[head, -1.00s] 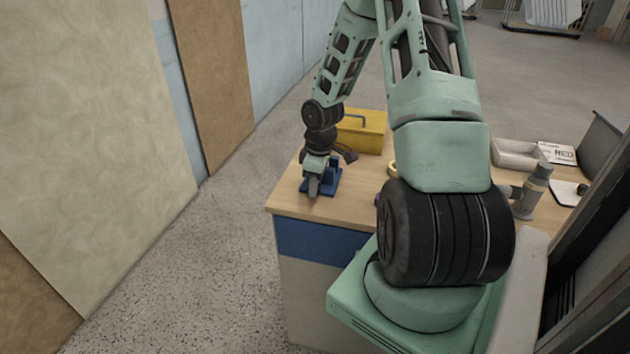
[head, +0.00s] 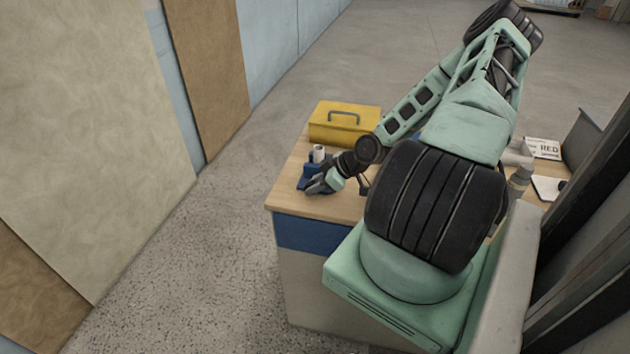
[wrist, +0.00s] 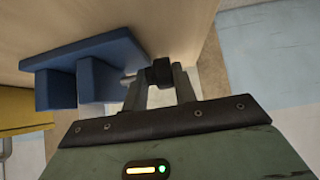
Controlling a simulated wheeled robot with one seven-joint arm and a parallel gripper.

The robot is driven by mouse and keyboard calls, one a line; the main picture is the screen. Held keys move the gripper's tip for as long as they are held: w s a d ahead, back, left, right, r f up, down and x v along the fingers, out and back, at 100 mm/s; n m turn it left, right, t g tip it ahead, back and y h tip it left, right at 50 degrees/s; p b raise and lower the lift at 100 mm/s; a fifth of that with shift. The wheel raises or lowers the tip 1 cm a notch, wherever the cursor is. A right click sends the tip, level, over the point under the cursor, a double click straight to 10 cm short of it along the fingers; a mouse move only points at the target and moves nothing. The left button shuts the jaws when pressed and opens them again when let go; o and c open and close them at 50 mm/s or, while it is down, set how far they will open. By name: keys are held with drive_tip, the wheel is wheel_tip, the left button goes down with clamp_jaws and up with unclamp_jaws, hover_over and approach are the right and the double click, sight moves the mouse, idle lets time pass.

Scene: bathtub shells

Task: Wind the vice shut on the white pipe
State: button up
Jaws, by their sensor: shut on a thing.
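The blue vice (head: 308,172) stands near the left end of the wooden workbench. The white pipe (head: 318,153) stands upright at it, and its top shows above my gripper. My gripper (head: 319,185) lies low in front of the vice, reaching in from the right. A grey screw runs from the vice to a dark handle (wrist: 161,71). My gripper (wrist: 160,83) is shut on this handle.
A yellow toolbox (head: 344,122) stands behind the vice on the workbench (head: 295,205). It also shows at the left edge of the wrist view (wrist: 25,112). A grey bottle (head: 519,180) and a white sign (head: 542,147) are at right. Floor is open at left.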

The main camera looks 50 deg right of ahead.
drive_tip(key=shift+s+a+f+y, duration=0.2)
drive_tip(key=shift+a+y, duration=0.1)
drive_tip(key=shift+a, duration=0.15)
drive_tip(key=o, duration=0.8)
drive_tip(key=shift+r, duration=0.1)
drive_tip(key=shift+d, duration=0.2)
drive_tip(key=shift+w+r, duration=0.1)
